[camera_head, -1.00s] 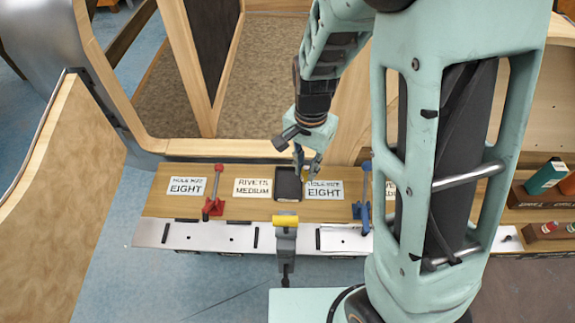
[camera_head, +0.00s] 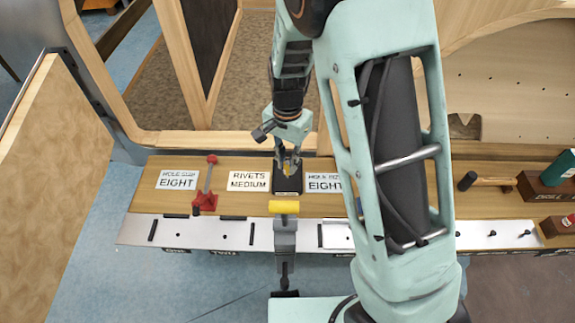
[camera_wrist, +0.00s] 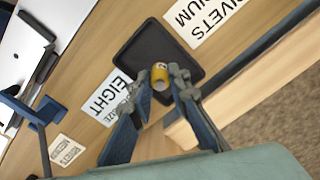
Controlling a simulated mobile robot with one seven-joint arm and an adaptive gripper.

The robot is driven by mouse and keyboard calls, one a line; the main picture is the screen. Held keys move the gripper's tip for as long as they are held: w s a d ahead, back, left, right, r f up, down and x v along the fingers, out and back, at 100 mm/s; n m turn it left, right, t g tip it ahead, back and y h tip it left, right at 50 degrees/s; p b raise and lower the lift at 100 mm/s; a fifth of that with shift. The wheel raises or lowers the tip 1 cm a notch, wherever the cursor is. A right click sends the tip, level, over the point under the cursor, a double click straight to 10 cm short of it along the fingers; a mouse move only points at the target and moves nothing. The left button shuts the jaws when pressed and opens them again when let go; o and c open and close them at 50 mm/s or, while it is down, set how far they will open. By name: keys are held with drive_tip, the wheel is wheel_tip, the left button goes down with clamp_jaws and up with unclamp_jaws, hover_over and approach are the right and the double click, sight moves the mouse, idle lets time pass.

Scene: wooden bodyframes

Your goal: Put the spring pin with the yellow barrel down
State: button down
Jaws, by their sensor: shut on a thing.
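The spring pin's yellow barrel (camera_wrist: 160,75) shows end-on in the wrist view, between my fingertips. My gripper (camera_wrist: 163,84) is shut on it; the fingers hide much of the pin. In the head view my gripper (camera_head: 288,162) points down over the small black tray (camera_head: 289,187), with a bit of the yellow barrel (camera_head: 287,170) at its tips. In the wrist view the black tray (camera_wrist: 137,50) lies flat behind the pin, and the barrel overlaps its lower part. I cannot tell whether the pin touches the tray.
Labels reading RIVETS MEDIUM (camera_head: 249,181) and EIGHT (camera_head: 324,183) flank the tray. A red clamp (camera_head: 205,198) stands left; a blue clamp (camera_wrist: 38,115) shows in the wrist view. A grey upright part with a yellow top (camera_head: 284,207) is in front. A hammer (camera_head: 485,182) lies right.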

sight(288, 163)
drive_tip(key=shift+r, duration=0.1)
drive_tip(key=shift+f, duration=0.25)
drive_tip(key=c, duration=1.8)
unclamp_jaws()
wheel_tip(288, 163, up, 12)
drive_tip(key=shift+r+p, duration=0.25)
drive_tip(key=shift+p, duration=0.55)
